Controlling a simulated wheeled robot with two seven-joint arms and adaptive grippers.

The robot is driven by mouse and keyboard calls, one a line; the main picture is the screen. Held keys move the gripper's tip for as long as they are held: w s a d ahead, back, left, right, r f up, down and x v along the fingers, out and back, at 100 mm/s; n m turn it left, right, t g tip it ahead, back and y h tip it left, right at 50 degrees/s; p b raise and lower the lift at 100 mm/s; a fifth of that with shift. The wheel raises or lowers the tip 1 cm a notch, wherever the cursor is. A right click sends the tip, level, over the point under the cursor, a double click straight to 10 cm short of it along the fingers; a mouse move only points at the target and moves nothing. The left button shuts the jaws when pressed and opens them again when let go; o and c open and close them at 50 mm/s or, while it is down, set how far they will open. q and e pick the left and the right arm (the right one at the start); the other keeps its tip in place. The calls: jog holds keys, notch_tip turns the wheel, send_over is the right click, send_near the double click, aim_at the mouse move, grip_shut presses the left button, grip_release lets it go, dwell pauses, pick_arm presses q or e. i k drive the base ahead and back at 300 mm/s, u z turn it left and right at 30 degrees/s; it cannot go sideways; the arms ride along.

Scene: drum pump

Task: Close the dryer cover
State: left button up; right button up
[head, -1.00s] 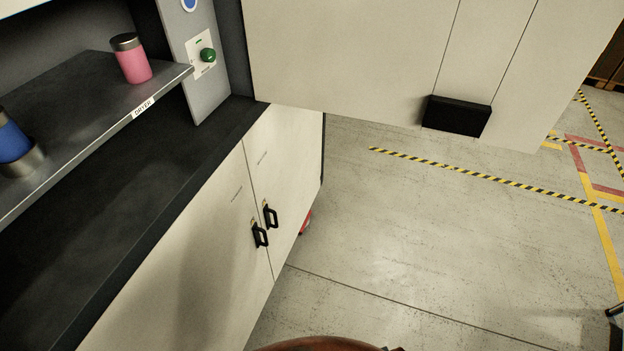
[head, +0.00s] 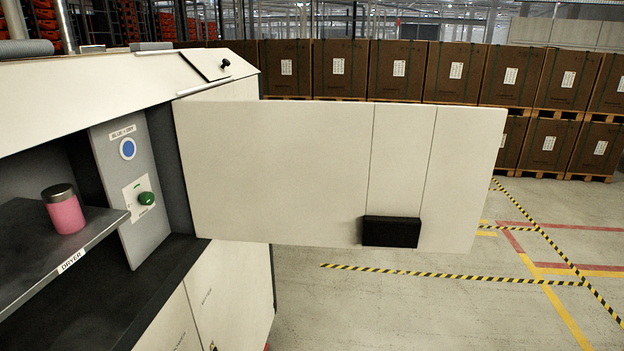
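The dryer cover (head: 275,170) is a wide cream panel with a black handle block (head: 391,231) low on its right part. It stands swung open, reaching out to the right from the dryer (head: 110,95). The dryer's inside is exposed at the left, with a grey shelf (head: 32,240) labelled DRYER. A pink container with a dark lid (head: 64,210) stands on the shelf. Neither of my grippers is in view.
A grey control panel (head: 118,170) with a blue light and green knob is beside the opening. Striped tape marks the open floor (head: 400,305) at the right. Stacked brown boxes (head: 340,68) on pallets line the back.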

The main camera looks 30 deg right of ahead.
aim_at(395, 177)
jog(key=k, duration=0.95)
jog(key=z, duration=2.15)
jog(key=i, duration=4.65)
jog(key=u, duration=4.4)
jog(key=i, duration=0.2)
jog(key=z, duration=0.05)
